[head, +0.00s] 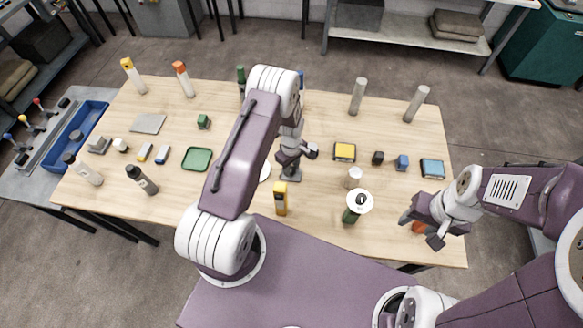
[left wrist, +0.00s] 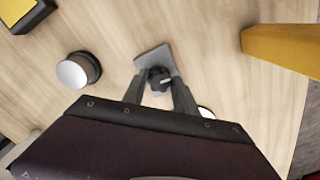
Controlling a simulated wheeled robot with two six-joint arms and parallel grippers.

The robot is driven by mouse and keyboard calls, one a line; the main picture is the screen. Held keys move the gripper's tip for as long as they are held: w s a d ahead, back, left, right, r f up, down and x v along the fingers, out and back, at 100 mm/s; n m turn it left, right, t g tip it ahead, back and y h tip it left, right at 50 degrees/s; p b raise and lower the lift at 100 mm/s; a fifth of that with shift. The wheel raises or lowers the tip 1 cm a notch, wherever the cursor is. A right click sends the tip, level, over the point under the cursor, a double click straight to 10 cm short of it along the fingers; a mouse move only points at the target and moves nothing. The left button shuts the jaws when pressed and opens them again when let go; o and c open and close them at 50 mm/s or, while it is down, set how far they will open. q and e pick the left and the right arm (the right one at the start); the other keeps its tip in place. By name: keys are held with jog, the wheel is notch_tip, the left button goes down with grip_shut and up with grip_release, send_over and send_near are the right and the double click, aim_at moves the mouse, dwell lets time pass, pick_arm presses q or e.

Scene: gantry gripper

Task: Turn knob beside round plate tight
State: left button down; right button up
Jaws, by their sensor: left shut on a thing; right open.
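The knob (left wrist: 159,77) is black and sits on a grey metal bracket (left wrist: 154,58) in the left wrist view. My left gripper (left wrist: 160,80) is shut on it, with one finger on each side. In the head view my left gripper (head: 294,158) is over the grey bracket (head: 291,174) near the table's middle, and it hides the knob. A white round plate (head: 265,171) lies just left of the bracket, partly hidden by my left arm. Its edge shows by the finger (left wrist: 204,112). My right gripper (head: 424,222) is open at the table's right front, close above an orange-red object (head: 418,228).
A yellow bottle (head: 281,199) stands just in front of the bracket. A yellow-topped box (head: 344,152) lies behind. A green tray (head: 197,159) is at left.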

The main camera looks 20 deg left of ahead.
pick_arm(q)
jog(key=m+b, duration=0.1)
jog(key=m, duration=0.2)
jog(key=shift+w+b, duration=0.15)
jog(key=shift+b, duration=0.2)
jog(key=m+b, duration=0.2)
jog(key=m, duration=0.2)
jog(key=shift+m, duration=0.4)
jog(key=m+b, duration=0.1)
jog(key=m, duration=0.3)
jog(key=shift+m, duration=0.3)
jog(key=m+b, duration=0.1)
jog(key=m, duration=0.3)
jog(key=shift+r, duration=0.1)
jog(key=m+b, duration=0.1)
jog(key=m, duration=0.4)
jog(key=shift+w, duration=0.1)
jog(key=m, duration=0.4)
jog(key=shift+m+b, duration=0.3)
jog(key=shift+b, duration=0.1)
jog(key=m, duration=0.4)
jog(key=shift+r+m+b, duration=0.1)
jog(key=shift+m+b, duration=0.35)
jog(key=shift+m, duration=1.95)
